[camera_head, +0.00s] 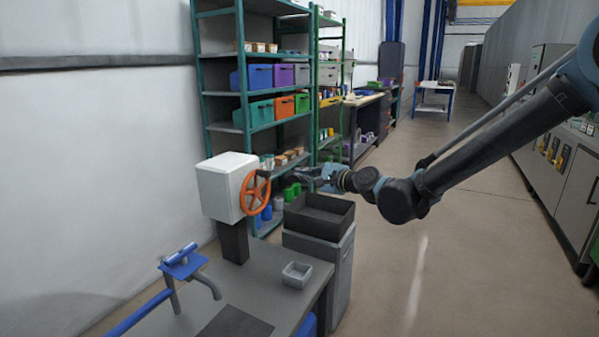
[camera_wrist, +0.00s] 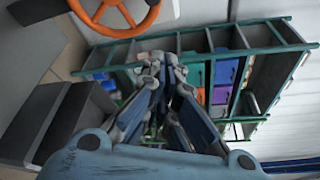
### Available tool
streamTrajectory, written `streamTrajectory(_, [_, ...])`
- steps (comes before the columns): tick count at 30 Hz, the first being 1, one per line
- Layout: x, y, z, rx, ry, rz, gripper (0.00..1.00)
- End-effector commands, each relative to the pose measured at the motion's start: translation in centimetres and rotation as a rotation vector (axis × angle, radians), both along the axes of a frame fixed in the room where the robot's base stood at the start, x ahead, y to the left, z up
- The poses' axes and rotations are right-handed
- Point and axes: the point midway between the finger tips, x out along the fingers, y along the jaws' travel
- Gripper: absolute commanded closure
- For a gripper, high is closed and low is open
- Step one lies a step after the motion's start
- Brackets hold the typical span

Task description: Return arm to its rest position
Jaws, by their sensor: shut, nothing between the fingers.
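My gripper (camera_head: 308,174) is at the end of my arm, which reaches in from the right in the head view. It is in the air above the black tray and just right of the orange handwheel (camera_head: 255,192). In the wrist view my gripper (camera_wrist: 152,62) points toward the shelves, with its fingertips together and nothing held. The handwheel (camera_wrist: 115,14) shows at the top left there, apart from the fingers. It is mounted on a white box (camera_head: 222,186) on a dark post.
A black tray (camera_head: 345,214) sits on a grey cabinet below my gripper. The workbench (camera_head: 255,284) carries a small grey box (camera_head: 297,273) and a blue tap-like fixture (camera_head: 183,262). Green shelving (camera_head: 240,60) with coloured bins stands behind. The floor (camera_head: 450,250) at right is clear.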

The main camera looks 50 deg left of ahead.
Motion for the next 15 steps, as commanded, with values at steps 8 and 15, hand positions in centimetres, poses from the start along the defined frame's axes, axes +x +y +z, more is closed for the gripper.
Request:
streamTrajectory(8, [0.1,-0.6,-0.1,0.0,-0.001,-0.001,1.0])
streamTrajectory(15, [2.8,-2.3,0.5,-0.024,-0.048,-0.015,1.0])
